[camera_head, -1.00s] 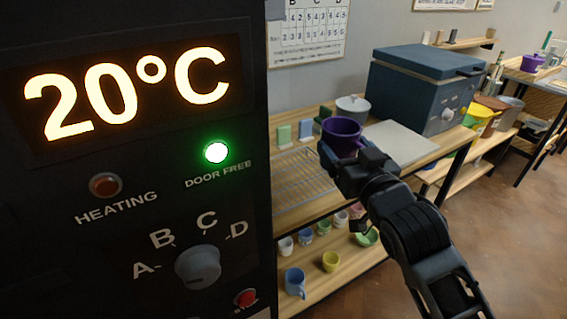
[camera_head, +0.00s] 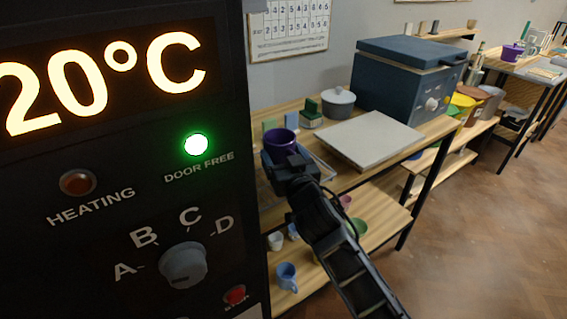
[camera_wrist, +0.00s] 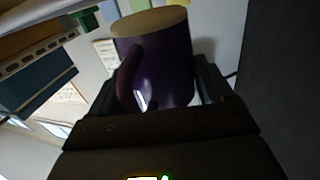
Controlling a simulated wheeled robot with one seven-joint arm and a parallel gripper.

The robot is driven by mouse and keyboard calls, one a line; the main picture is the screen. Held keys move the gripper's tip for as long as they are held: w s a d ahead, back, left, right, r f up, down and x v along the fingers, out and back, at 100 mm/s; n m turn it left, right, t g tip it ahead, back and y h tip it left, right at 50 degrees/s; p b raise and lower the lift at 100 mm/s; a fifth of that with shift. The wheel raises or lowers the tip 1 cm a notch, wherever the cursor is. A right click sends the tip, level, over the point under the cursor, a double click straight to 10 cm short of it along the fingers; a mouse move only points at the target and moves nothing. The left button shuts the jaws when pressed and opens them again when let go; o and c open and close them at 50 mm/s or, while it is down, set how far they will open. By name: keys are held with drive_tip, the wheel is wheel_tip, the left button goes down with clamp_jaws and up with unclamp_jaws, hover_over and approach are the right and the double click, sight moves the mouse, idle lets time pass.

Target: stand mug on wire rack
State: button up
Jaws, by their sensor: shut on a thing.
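A purple mug (camera_head: 281,141) is held by my gripper (camera_head: 287,160) above the wooden table, near the dark panel. In the wrist view the mug (camera_wrist: 165,70) sits between the two fingers of my gripper (camera_wrist: 155,95), its handle towards the left and a pale round face at the top of the picture. The wire rack (camera_head: 318,163) lies on the table; my gripper and arm hide most of it, and only its right part shows. I cannot tell whether the mug touches the rack.
A dark control panel (camera_head: 120,230) stands close on the left. A pale flat slab (camera_head: 365,138) lies right of the rack, with a blue-grey kiln (camera_head: 405,75) and a grey lidded pot (camera_head: 338,103) behind. Small blocks (camera_head: 308,112) stand behind the rack. Mugs, including a blue one (camera_head: 287,276), stand on the shelf below.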

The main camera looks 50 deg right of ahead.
drive_tip(key=shift+f, duration=0.8)
drive_tip(key=shift+f, duration=0.15)
drive_tip(key=o, duration=1.1)
drive_tip(key=shift+o, duration=0.2)
